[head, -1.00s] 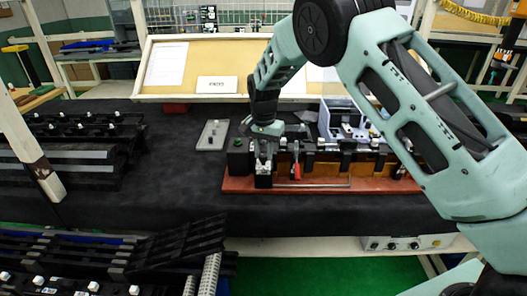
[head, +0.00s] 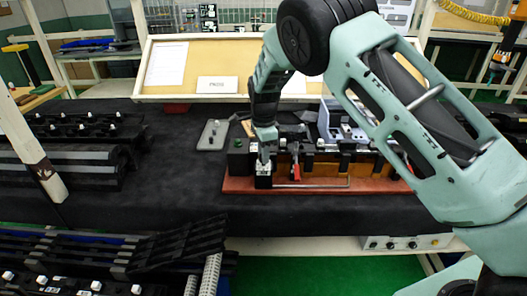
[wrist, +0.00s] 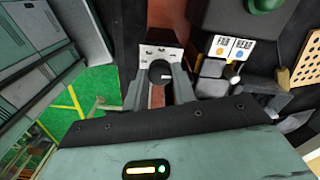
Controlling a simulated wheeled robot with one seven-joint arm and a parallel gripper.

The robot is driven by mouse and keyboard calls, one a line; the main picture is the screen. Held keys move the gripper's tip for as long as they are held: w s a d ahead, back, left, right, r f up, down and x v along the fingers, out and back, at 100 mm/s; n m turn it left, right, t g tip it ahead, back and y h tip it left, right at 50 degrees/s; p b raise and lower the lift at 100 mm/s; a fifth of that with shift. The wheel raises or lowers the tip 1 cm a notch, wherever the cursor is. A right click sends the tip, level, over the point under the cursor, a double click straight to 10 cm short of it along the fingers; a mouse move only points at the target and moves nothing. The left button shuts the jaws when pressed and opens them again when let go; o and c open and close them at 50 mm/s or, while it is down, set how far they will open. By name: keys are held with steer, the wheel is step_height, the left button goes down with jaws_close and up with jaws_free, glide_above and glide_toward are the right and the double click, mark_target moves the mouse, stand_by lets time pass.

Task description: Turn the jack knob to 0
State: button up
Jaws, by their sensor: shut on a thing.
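The jack knob is a round black knob (wrist: 160,74) with a white pointer line, which points right in the wrist view. It sits at the pale, dark-marked faceplate (wrist: 158,53) of a small block; the marks are too small to read. My gripper (wrist: 160,84) has one finger on each side of the knob and is shut on it. In the head view my gripper (head: 266,157) reaches down to the block (head: 263,180) at the left end of the red-brown base (head: 320,184). The knob itself is hidden there.
A dark box with a green button (head: 238,145) stands just left of my gripper. A grey plate (head: 213,133) lies left of it. A red-handled clamp (head: 296,172) stands close on the right. Black racks (head: 75,155) fill the table's left side.

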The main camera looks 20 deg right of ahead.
steer(key=shift+r+m, duration=0.1)
steer(key=shift+m, duration=0.4)
steer(key=o, duration=1)
step_height(320, 180, up, 17)
steer(key=b, duration=0.3)
steer(key=shift+r+b, duration=0.15)
steer(key=shift+b, duration=0.15)
